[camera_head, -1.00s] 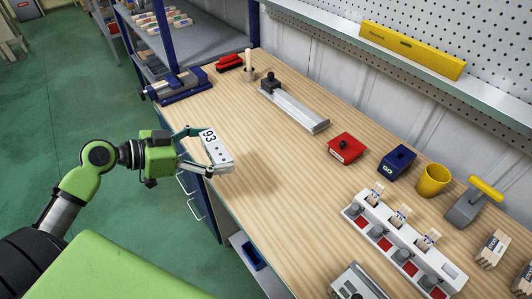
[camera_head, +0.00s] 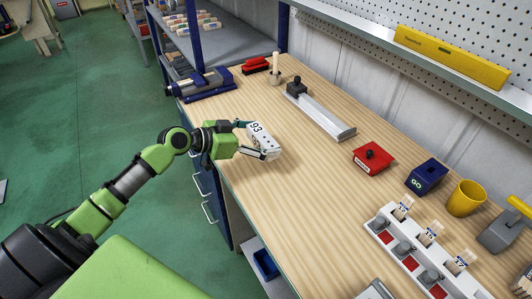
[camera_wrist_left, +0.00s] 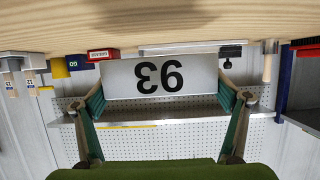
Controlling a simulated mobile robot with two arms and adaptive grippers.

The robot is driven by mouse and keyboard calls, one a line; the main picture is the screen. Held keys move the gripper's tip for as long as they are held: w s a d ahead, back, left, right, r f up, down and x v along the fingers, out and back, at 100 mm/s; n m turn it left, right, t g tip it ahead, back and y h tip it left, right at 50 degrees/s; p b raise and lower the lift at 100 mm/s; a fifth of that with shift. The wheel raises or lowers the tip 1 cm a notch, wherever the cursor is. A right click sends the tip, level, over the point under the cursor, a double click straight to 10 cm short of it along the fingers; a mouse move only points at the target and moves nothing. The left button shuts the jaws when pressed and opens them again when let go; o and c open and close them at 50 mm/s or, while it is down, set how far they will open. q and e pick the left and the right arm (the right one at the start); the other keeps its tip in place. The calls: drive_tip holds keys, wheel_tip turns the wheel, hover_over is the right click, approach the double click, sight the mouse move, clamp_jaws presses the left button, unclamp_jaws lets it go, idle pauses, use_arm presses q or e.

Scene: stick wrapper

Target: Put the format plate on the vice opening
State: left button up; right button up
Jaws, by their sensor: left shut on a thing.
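The format plate (camera_head: 262,142) is a white block marked 93. My left gripper (camera_head: 258,142) is shut on it and holds it over the left part of the wooden bench. In the left wrist view the plate (camera_wrist_left: 160,77) sits between the two fingers with its 93 upside down. The vice (camera_head: 197,86) is blue and dark metal, at the bench's far left corner, beyond the gripper and apart from it. The opening of the vice is too small to make out. My right gripper is not in view.
A grey metal rail (camera_head: 322,118), a red block (camera_head: 374,158), a blue GO box (camera_head: 426,176) and a yellow cup (camera_head: 466,198) stand along the bench's back. A white slotted rack (camera_head: 412,255) is at the right. The bench (camera_head: 300,200) between gripper and rack is clear.

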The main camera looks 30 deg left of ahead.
use_arm(q)
drive_tip(key=shift+w+d+f+b, duration=0.3)
drive_tip(key=shift+w+f+b, duration=0.05)
drive_tip(key=shift+w+f, duration=0.35)
wheel_tip(320, 180, down, 3)
drive_tip(key=shift+f+b, duration=0.2)
drive_tip(key=shift+b, duration=0.65)
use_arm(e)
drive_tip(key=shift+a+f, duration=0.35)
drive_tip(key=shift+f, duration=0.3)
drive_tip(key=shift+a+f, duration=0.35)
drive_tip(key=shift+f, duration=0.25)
use_arm(q)
drive_tip(key=o, duration=1.1)
drive_tip(key=shift+f, duration=0.15)
drive_tip(key=shift+o, duration=0.8)
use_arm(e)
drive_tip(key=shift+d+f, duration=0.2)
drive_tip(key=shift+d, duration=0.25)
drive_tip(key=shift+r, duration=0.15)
